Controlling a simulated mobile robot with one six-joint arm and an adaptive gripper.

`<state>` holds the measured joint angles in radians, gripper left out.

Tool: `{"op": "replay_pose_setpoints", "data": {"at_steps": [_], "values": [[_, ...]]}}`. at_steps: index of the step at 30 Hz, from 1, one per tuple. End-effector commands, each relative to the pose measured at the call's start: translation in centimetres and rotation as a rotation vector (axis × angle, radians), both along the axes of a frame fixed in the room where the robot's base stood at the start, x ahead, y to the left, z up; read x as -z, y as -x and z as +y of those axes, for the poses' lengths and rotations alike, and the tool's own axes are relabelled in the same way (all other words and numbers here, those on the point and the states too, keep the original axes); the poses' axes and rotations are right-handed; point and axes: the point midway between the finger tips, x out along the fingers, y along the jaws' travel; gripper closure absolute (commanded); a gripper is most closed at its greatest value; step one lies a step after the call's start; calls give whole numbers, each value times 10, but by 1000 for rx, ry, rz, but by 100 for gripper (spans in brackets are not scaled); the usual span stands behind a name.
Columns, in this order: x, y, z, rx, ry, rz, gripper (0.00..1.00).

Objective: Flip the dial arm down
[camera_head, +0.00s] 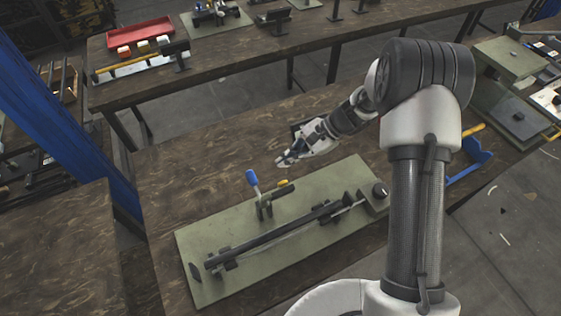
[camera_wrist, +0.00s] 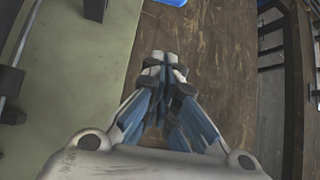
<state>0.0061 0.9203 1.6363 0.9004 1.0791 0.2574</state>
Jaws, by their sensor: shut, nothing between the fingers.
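A green base plate (camera_head: 225,241) lies on the wooden bench and carries a long dark bar (camera_head: 275,233). I cannot tell which part is the dial arm. My gripper (camera_head: 283,161) is shut and empty above the bench, beyond the plate. In the wrist view, my closed fingers (camera_wrist: 164,62) are over bare wood.
A blue holder (camera_head: 472,160) sits at the bench's right edge. A second bench (camera_head: 230,72) behind holds a red tray (camera_head: 140,31) and other fixtures. A blue post (camera_head: 55,120) stands at left. The bench's left part is clear.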

Motion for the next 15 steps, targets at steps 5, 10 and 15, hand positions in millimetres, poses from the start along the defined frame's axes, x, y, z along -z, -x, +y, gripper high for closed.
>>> {"op": "replay_pose_setpoints", "data": {"at_steps": [5,10,15], "values": [[30,9,26,-5,1,3,100],[55,16,51,-5,1,3,100],[40,25,62,-2,0,-3,100]]}}
